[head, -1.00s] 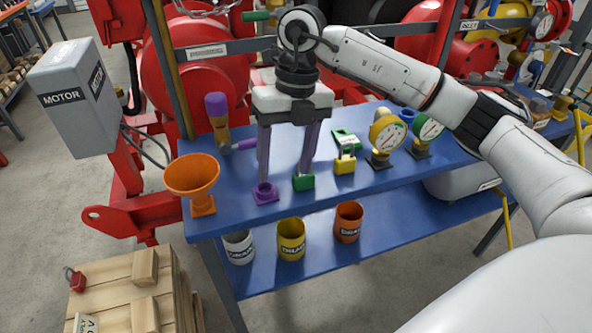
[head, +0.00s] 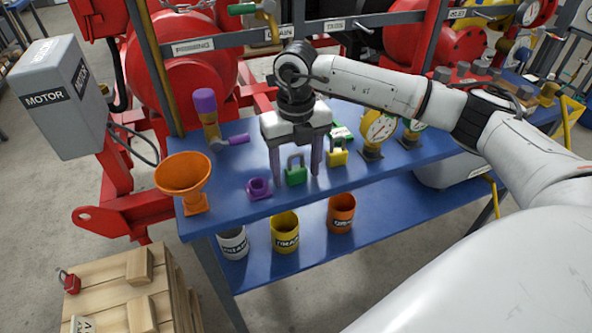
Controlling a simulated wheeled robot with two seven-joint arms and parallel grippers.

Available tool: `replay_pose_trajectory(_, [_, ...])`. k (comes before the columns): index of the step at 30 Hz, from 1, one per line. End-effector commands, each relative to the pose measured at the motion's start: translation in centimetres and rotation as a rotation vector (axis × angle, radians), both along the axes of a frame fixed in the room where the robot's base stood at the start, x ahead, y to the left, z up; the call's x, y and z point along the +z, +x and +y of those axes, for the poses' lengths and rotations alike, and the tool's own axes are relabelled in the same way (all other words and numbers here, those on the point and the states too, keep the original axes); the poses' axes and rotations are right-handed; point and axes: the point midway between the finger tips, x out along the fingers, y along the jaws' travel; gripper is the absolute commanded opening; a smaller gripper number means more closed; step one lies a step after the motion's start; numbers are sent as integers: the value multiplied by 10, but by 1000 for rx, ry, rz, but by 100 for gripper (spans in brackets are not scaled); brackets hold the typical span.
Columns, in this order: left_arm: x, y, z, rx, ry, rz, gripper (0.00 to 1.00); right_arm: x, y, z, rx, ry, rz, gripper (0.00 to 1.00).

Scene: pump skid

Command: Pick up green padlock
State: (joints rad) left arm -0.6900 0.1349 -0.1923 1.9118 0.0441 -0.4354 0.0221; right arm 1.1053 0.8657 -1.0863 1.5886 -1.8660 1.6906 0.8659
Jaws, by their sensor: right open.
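The green padlock (head: 296,175) stands upright on the blue bench top, its shackle up. My right gripper (head: 296,174) points down over it, with its two fingers apart. One finger is to the left of the padlock and the other to the right. The padlock shows between the fingers; I cannot tell whether either touches it. My left gripper is not in view.
A yellow padlock (head: 337,152) stands close to the right finger, and a purple fitting (head: 259,188) lies close to the left one. An orange funnel (head: 184,175), a purple-handled valve (head: 208,115) and gauges (head: 376,130) stand on the blue bench (head: 232,206). Cups (head: 285,232) sit on the lower shelf.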

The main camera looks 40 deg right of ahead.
Motion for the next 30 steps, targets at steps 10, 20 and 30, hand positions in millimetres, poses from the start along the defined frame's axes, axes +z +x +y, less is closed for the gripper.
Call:
replay_pose_trajectory(10, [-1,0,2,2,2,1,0,-2,0,0,0,0,0,44])
replay_pose_trajectory(20, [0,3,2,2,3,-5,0,-1,1,0,0,1,-2,11])
replay_pose_trajectory(30, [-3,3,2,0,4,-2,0,33,2,0,0,2,-7,11])
